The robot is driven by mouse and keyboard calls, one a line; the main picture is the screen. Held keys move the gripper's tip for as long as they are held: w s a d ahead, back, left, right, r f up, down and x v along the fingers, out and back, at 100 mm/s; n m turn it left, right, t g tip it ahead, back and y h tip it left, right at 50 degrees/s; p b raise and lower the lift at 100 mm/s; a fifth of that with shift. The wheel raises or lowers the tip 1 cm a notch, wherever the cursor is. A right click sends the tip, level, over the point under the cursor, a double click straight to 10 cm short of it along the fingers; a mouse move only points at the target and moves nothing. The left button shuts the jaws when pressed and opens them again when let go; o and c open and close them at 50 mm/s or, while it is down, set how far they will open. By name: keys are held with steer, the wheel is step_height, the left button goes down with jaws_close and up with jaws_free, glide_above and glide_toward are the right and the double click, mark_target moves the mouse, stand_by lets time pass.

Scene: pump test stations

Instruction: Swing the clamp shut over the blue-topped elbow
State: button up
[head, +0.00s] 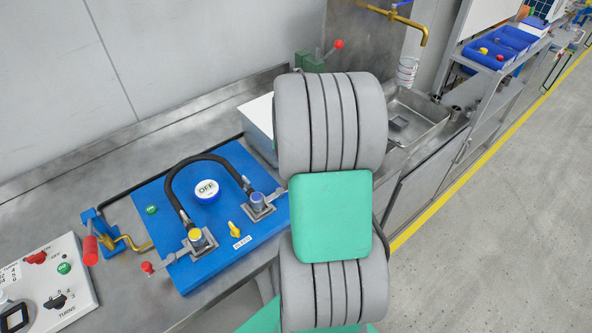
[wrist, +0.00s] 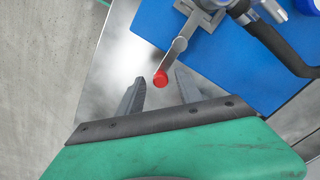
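The blue-topped elbow (head: 258,199) stands at the right end of the black hose on the blue panel (head: 226,255). Its clamp lever (head: 276,193) sticks out to the right in the head view, and its outer end is hidden behind my arm. In the wrist view a lever (wrist: 178,50) with a red knob (wrist: 160,78) runs from a clamp base (wrist: 205,12) by the hose end. My gripper (wrist: 158,88) is open, with the knob between its fingertips in the picture. Contact does not show. The head view hides my gripper.
The yellow-topped elbow (head: 196,237) has its own lever with a red knob (head: 147,267) pointing left. A white box (head: 259,124) stands behind the panel. A control box (head: 48,283) is at far left.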

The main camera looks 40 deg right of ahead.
step_height(320, 180, up, 8)
steer(key=shift+f+b, duration=0.1)
steer(key=shift+b, duration=0.45)
